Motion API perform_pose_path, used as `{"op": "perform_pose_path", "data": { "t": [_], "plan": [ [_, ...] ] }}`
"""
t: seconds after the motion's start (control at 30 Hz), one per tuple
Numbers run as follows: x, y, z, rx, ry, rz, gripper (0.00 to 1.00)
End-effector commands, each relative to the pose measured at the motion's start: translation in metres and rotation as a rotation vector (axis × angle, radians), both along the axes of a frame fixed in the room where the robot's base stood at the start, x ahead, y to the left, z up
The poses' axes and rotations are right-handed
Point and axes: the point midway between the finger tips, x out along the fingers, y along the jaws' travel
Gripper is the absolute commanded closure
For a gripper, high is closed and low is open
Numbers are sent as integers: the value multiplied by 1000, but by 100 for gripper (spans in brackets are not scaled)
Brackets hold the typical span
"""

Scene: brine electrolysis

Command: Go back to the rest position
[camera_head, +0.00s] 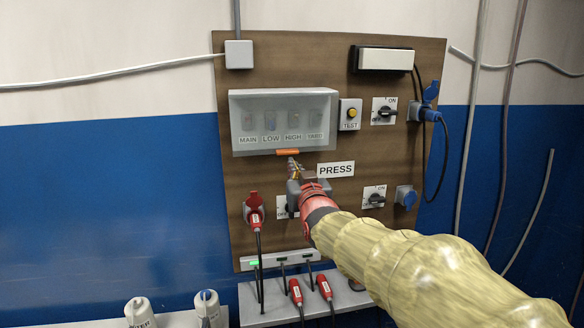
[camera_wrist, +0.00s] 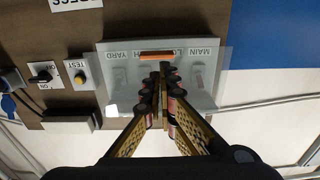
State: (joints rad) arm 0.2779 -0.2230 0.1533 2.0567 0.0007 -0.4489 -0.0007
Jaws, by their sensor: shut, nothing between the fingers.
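My gripper (camera_head: 292,165) is in front of the brown wall board (camera_head: 340,240), its fingertips just below the orange tab (camera_head: 288,152) of the switch box. In the wrist view my gripper (camera_wrist: 162,68) is shut with nothing between its fingers, and its tips lie close to the orange tab (camera_wrist: 170,56). I cannot tell whether they touch it. The grey box (camera_head: 240,132) has a clear cover, which is down over switches marked MAIN, LOW, HIGH and YARD. My sleeved arm reaches in from the lower right and hides part of the board's lower edge.
Right of the box are a TEST button (camera_head: 351,113) and rotary switches (camera_head: 384,112). A red plug (camera_head: 254,215) and a blue plug (camera_head: 430,115) with cables are on the board. Below is a grey shelf (camera_head: 262,300) with red connectors (camera_head: 325,288). The blue wall (camera_head: 100,210) at left is clear.

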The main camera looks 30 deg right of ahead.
Motion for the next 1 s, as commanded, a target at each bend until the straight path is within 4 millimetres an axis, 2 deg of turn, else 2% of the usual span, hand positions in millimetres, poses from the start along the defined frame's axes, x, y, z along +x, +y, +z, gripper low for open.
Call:
{"op": "perform_pose_path", "data": {
  "t": [0.1,0.3,0.57,0.67,0.77,0.87,1.0],
  "plan": [
    [-19,5,-1,0,-1,0,100],
    [-39,11,-1,0,1,0,100],
    [-45,13,-2,1,3,0,100],
    [-45,13,-9,8,27,0,100],
    [-46,13,-35,33,117,0,100],
    [-58,16,-91,83,292,0,100],
    [-107,37,-171,159,568,12,100]
  ]
}}
